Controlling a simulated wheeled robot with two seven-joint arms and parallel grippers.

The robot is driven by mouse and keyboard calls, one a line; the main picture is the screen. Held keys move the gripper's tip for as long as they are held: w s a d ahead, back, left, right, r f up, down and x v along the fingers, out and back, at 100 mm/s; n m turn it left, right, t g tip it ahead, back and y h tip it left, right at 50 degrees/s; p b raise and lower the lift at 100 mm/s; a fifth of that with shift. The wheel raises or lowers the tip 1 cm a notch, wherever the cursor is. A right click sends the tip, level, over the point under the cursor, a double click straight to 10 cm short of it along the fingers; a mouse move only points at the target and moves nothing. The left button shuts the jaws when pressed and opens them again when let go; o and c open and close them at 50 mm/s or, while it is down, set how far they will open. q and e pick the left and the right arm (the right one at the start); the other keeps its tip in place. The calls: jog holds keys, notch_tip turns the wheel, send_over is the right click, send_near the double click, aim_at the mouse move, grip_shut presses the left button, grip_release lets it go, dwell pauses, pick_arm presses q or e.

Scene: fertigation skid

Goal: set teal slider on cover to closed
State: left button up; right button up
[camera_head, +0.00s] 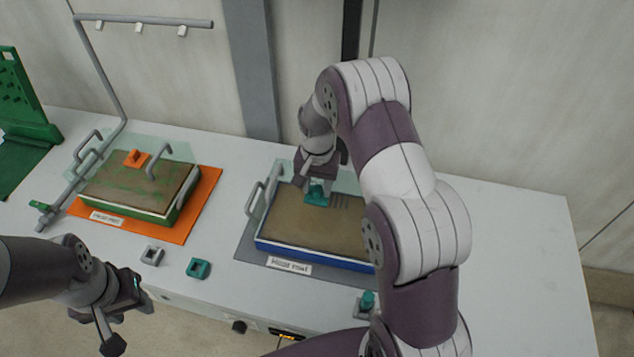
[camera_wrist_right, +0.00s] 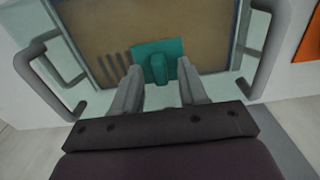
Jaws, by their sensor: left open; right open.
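The teal slider (camera_head: 317,195) sits toward the back edge of the cover (camera_head: 300,222) on the blue-edged tray at the right. In the right wrist view the teal slider (camera_wrist_right: 158,66) shows a raised knob on a flat square plate, with dark vent slots beside it on the brown cover (camera_wrist_right: 205,35). My right gripper (camera_head: 318,182) is open, right over the slider, with its fingers on either side of the knob in the wrist view (camera_wrist_right: 157,85). Whether they touch it I cannot tell. My left gripper (camera_head: 128,310) is open and empty by the table's front left.
An orange mat (camera_head: 205,190) bears a green-edged tray with an orange slider (camera_head: 136,158). A grey square ring (camera_head: 152,255) and a teal square ring (camera_head: 198,268) lie at the front. Metal handles (camera_head: 262,194) rise beside the trays. The table's right side is clear.

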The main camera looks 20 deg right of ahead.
aim_at(342, 201)
jog(key=shift+f, duration=0.25)
jog(key=shift+c, duration=1.2)
grip_shut()
jog(key=s+d, duration=0.2)
jog(key=d, duration=0.1)
jog(key=s+d, duration=0.1)
jog(key=d, duration=0.1)
jog(key=shift+s, duration=0.4)
jog(key=shift+o, duration=1.2)
grip_release()
jog(key=shift+r, duration=0.1)
